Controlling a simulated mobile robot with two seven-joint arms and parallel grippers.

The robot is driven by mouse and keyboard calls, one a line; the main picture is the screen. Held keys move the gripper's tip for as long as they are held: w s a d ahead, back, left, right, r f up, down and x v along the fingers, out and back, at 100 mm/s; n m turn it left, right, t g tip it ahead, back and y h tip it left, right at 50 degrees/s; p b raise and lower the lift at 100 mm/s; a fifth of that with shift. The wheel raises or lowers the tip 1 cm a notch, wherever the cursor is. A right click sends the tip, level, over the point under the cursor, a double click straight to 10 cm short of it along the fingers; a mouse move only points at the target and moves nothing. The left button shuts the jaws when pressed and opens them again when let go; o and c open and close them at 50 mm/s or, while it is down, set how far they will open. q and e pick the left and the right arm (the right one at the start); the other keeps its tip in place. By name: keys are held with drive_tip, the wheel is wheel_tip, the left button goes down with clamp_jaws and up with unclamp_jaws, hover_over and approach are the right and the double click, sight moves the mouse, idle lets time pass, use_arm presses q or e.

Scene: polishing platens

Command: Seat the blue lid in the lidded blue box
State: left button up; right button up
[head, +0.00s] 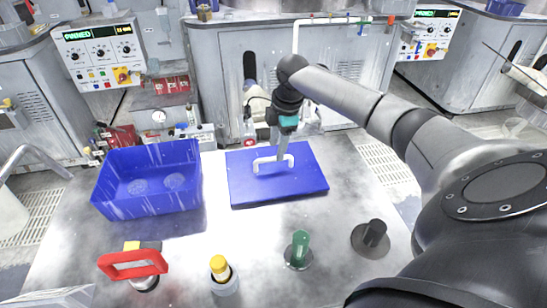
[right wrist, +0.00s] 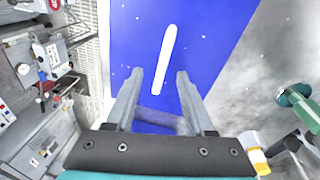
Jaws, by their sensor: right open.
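The blue lid (head: 305,185) lies flat on the grey table, with a white bar handle (head: 273,161) on top. The lidded blue box (head: 150,206) stands open to its left, with two pale round things inside. My right gripper (head: 277,147) points down over the lid at the handle. In the right wrist view my right gripper (right wrist: 160,73) is open and empty. One end of the white handle (right wrist: 165,58) appears between its fingers on the blue lid (right wrist: 210,45). I cannot tell whether the fingertips reach down beside the handle. My left gripper is not in view.
Along the table's front stand a red handle (head: 133,264), a yellow-topped piece (head: 220,268), a green knob (head: 299,248) and a black knob (head: 372,238). Machines with control panels (head: 98,50) stand behind. A bare strip of table separates box and lid.

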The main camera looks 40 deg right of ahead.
sight(274, 160)
drive_tip(key=shift+f, duration=0.55)
drive_tip(key=f, duration=0.1)
drive_tip(key=f+b, duration=0.1)
drive_tip(key=f, duration=0.2)
drive_tip(key=shift+w+a+f+b, duration=0.15)
drive_tip(key=shift+w+a+b, duration=0.15)
drive_tip(key=shift+w+a, duration=0.1)
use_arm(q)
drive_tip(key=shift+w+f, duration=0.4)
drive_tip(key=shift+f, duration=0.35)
use_arm(e)
drive_tip(key=shift+d, duration=0.1)
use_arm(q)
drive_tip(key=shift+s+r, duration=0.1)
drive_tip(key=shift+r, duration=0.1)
use_arm(e)
drive_tip(key=shift+f, duration=0.1)
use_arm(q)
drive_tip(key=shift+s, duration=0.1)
use_arm(e)
clamp_jaws()
